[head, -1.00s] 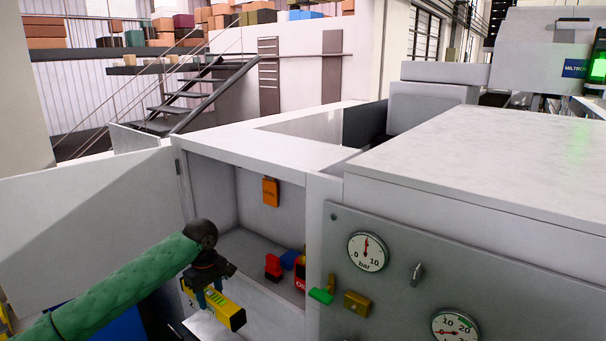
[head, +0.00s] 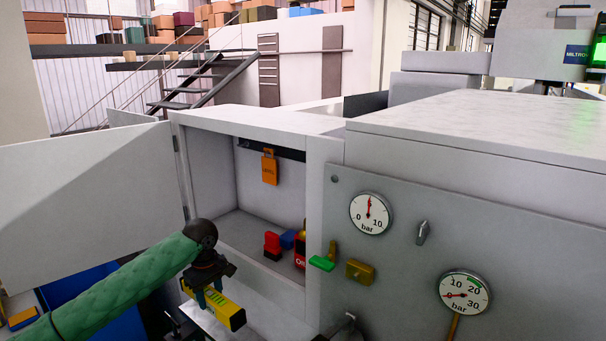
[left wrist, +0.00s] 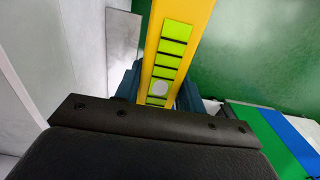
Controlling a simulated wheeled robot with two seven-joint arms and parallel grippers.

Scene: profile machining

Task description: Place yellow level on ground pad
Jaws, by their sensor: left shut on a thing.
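The yellow level (head: 222,306) is a yellow bar with black ends. My left gripper (head: 216,293) is shut on it and holds it in front of the open cabinet, low in the head view. In the left wrist view the level (left wrist: 184,15) runs up between the jaws of the gripper (left wrist: 160,92), with a row of bright green-yellow windows along its face. A pale flat plate (head: 202,318) shows partly below the level; I cannot tell if it is the ground pad. My right gripper is not in view.
A grey panel with gauges (head: 370,213) and a green handle (head: 321,263) is to the right.

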